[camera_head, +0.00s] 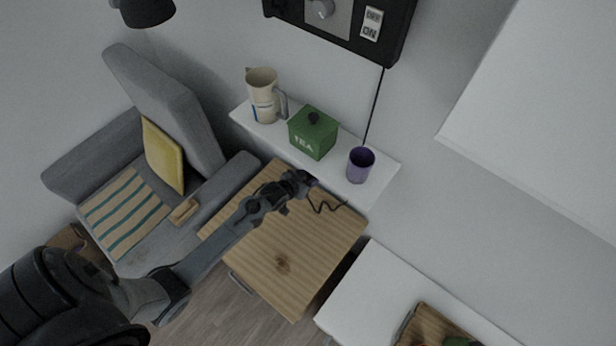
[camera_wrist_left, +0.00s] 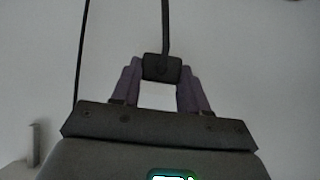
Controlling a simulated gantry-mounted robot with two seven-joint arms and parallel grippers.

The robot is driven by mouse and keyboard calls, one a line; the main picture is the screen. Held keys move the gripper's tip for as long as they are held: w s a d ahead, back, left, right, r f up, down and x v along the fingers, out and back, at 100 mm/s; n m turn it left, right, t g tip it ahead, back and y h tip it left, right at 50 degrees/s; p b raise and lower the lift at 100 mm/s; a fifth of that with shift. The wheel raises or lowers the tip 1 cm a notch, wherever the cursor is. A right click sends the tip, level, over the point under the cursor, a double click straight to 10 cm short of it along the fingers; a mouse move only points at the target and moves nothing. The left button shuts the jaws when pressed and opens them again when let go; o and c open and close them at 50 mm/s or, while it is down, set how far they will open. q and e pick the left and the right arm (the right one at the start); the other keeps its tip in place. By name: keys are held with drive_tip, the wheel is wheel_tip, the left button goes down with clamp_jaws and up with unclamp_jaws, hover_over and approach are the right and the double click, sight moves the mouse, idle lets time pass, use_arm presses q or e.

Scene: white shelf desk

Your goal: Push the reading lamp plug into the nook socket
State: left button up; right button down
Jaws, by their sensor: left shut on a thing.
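My left gripper (camera_head: 306,181) is above the back edge of the wooden cabinet top, just in front of the white wall shelf. In the left wrist view its purple fingers are shut on a dark block-shaped plug (camera_wrist_left: 162,68). A dark cord (camera_wrist_left: 165,25) runs from the plug towards the top of that view. A black lamp shade (camera_head: 146,10) is at the top left. I cannot make out the socket. My right gripper is not in view.
The shelf (camera_head: 384,182) holds a cream jug (camera_head: 263,92), a green tea tin (camera_head: 313,134) and a purple cup (camera_head: 360,166). A black panel (camera_head: 396,30) with a cable is above. The wooden cabinet top (camera_head: 300,250) is clear. A grey armchair (camera_head: 165,100) stands left.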

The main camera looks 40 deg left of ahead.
use_arm(q)
drive_tip(key=shift+w, duration=0.25)
drive_tip(key=shift+w+b, duration=0.4)
drive_tip(key=shift+w, duration=1.05)
drive_tip(key=o, duration=1.3)
drive_tip(key=shift+a, duration=0.1)
drive_tip(key=shift+c, duration=0.2)
drive_tip(key=p+v, duration=0.2)
drive_tip(key=v, duration=0.8)
drive_tip(key=shift+s+r, duration=0.2)
drive_tip(key=shift+s, duration=0.15)
